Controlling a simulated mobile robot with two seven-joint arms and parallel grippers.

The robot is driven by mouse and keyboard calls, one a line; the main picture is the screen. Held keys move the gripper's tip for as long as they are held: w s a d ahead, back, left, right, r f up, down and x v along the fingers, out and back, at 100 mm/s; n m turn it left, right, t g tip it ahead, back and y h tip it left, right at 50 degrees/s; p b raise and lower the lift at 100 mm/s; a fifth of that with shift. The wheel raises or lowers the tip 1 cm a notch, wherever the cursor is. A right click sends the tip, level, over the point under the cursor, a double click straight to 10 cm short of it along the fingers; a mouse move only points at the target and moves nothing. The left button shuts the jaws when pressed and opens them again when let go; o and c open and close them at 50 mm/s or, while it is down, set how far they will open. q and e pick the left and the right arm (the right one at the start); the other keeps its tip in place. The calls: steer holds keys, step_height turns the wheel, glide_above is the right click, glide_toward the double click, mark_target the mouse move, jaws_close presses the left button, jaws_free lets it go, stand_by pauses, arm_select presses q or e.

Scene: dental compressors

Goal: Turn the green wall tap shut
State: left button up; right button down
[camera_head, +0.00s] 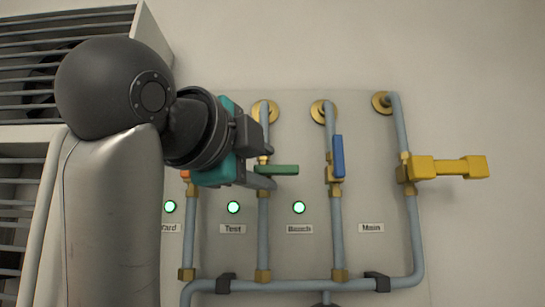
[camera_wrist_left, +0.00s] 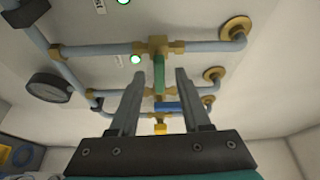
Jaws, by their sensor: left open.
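The green tap (camera_head: 277,170) is on a vertical grey pipe on the wall panel, and its handle sticks out level to the right in the head view. In the left wrist view the green handle (camera_wrist_left: 159,80) lies between the two fingertips, below its brass valve body. My left gripper (camera_head: 270,168) is open at the green handle, with one finger on each side of it. In the left wrist view both fingers (camera_wrist_left: 160,73) stand apart from the handle, with a gap on each side. The gripper hides part of the green tap's valve in the head view. My right gripper is out of view.
A blue tap handle (camera_head: 338,157) stands upright to the right, with a big yellow handle (camera_head: 448,168) beyond it. An orange handle (camera_head: 185,175) is mostly hidden by my left arm. A pressure gauge (camera_wrist_left: 48,88) shows in the wrist view. The wall farther right is bare.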

mark_target(270, 168)
arm_select(q)
steer(key=shift+p+x, duration=0.4)
steer(key=shift+x, duration=1.25)
steer(key=shift+s, duration=0.1)
jaws_close()
